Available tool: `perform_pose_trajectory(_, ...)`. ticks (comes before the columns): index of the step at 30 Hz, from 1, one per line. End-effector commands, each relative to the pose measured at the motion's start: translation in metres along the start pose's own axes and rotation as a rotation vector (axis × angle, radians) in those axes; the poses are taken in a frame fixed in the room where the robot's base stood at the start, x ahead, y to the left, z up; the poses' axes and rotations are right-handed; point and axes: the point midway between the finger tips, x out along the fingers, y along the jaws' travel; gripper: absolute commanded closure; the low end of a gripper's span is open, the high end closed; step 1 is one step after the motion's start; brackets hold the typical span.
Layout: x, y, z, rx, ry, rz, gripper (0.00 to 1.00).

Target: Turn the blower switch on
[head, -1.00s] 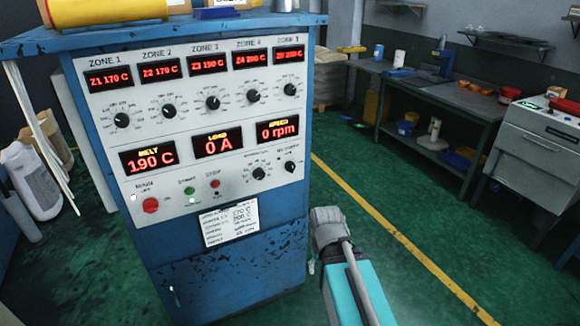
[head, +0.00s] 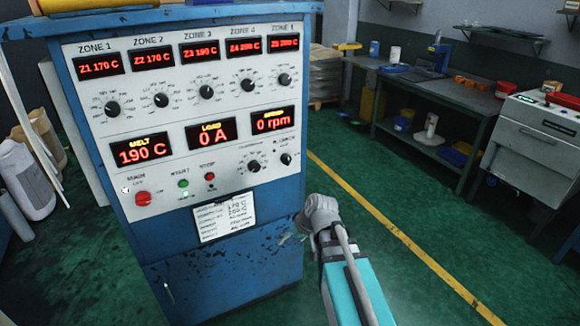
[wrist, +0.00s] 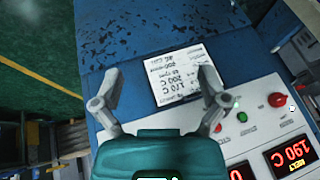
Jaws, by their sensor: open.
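The control panel (head: 225,130) is the white face of a blue cabinet. Two black knobs sit at its lower right: a larger one (head: 253,166) and a small one (head: 286,159). My gripper (head: 290,237) is low at the right of the cabinet, below these knobs. In the wrist view my gripper (wrist: 160,78) is open and empty, its fingers spread in front of the paper note (wrist: 180,72) and blue metal. The right finger is near the panel's edge.
A red button (head: 143,198), a green button (head: 183,183) and a second red button (head: 210,177) are on the lower panel. A workbench (head: 440,113) and a grey machine (head: 535,140) stand at the right. Green floor is clear between.

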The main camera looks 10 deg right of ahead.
Motion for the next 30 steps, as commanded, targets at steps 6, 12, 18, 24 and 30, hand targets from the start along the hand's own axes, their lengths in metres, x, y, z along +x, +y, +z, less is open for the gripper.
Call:
perform_pose_trajectory(6,0.021,0.013,-0.069,-0.118,0.317,-0.133,0.06)
perform_pose_trajectory(12,0.017,0.036,-0.127,-0.176,0.618,-0.164,0.06)
perform_pose_trajectory(18,0.003,0.076,-0.174,-0.176,0.896,-0.115,0.06)
perform_pose_trajectory(24,-0.012,0.117,-0.200,-0.138,1.079,-0.031,0.06)
perform_pose_trajectory(30,-0.021,0.138,-0.209,-0.108,1.154,0.021,0.06)
